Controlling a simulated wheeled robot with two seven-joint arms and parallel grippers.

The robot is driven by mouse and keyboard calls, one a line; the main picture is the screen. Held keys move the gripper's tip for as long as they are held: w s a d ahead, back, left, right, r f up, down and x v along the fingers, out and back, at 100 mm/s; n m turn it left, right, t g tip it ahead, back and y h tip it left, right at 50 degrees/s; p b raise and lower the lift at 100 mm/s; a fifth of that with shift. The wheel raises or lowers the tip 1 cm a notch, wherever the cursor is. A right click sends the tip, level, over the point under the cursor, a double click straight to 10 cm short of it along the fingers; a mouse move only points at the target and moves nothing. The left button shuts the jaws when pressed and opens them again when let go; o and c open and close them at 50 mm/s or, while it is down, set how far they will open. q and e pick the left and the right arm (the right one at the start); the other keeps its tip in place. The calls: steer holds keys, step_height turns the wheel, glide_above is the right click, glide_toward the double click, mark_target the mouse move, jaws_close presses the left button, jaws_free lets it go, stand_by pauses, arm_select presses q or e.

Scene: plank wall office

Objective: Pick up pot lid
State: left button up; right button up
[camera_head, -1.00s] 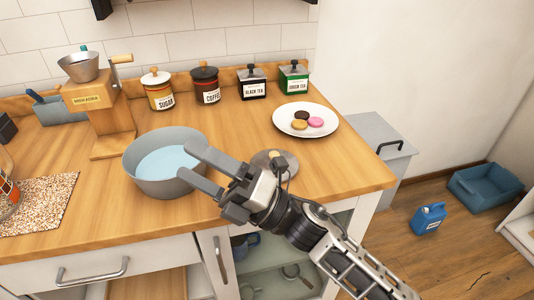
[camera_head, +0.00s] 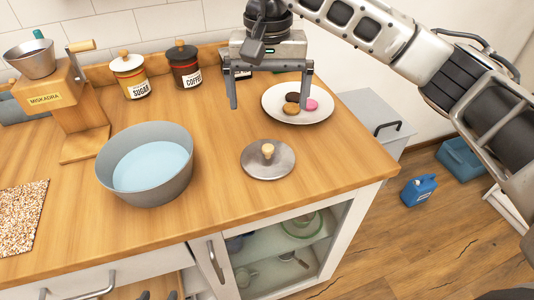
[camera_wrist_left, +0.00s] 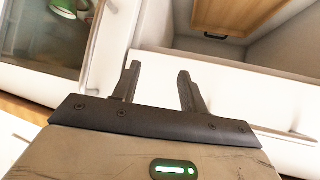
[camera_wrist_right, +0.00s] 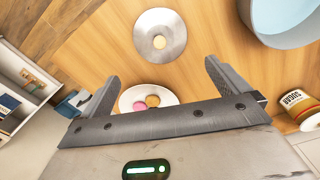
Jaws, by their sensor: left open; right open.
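The pot lid (camera_head: 268,165) is a round grey metal disc with a small wooden knob, lying flat on the wooden counter. It also shows in the right wrist view (camera_wrist_right: 172,48), beyond the fingertips. A grey pot (camera_head: 145,165) with pale blue inside stands open to its left. My right gripper (camera_head: 270,112) is open and empty, above the counter behind the lid, fingers pointing down. My left gripper (camera_head: 158,296) shows only its fingertips at the bottom edge. In the left wrist view (camera_wrist_left: 158,72) it is open and empty, in front of the cabinet and drawers.
Sugar (camera_head: 131,77) and coffee jars (camera_head: 185,66) line the back, near a coffee grinder (camera_head: 78,110). Counter around the lid is clear. An open drawer (camera_wrist_left: 230,55) is ahead of my left gripper.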

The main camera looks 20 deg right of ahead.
glide_above(268, 147)
steer(key=f, duration=0.7)
steer(key=shift+w+p, duration=0.2)
steer(key=shift+p, duration=0.15)
steer(key=shift+s+f+p, duration=0.2)
steer(key=shift+f+p, duration=0.6)
steer(key=shift+f, duration=2)
steer(key=shift+c, duration=0.3)
